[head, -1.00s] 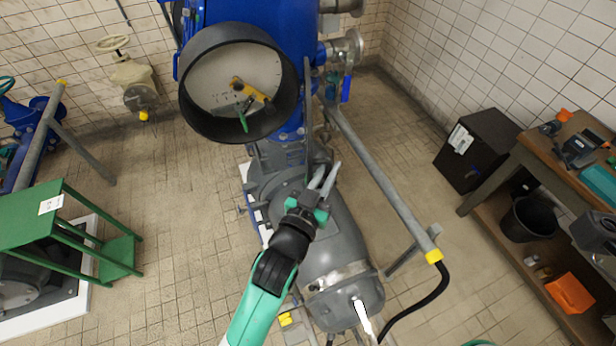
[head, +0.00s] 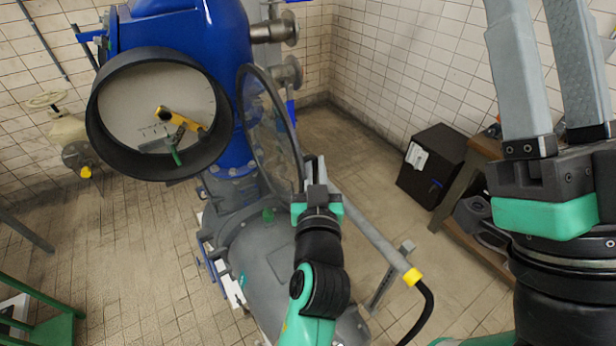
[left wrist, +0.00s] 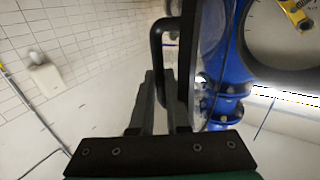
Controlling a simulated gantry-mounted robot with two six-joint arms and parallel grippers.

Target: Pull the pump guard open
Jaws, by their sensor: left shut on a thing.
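The pump guard (head: 270,135) is a round, see-through cover with a dark rim. In the head view it stands swung out on the right of the round black-rimmed housing (head: 95,120), whose mouth is uncovered. My left gripper (head: 316,175) is at the guard's right side. In the left wrist view, its fingers (left wrist: 158,105) are shut on the guard's black bar handle (left wrist: 156,50), beside the guard's dark rim (left wrist: 186,60). The fingertips are partly hidden in the head view. My right gripper (head: 550,140) is large in the right foreground, its fingers apart and empty.
Yellow, green and grey tools (head: 180,125) are inside the housing. A grey rail (head: 370,235) with a yellow end and black hose runs right of the grey pump body (head: 270,265). A black box (head: 430,165) stands by the wall near a wooden bench (head: 465,185).

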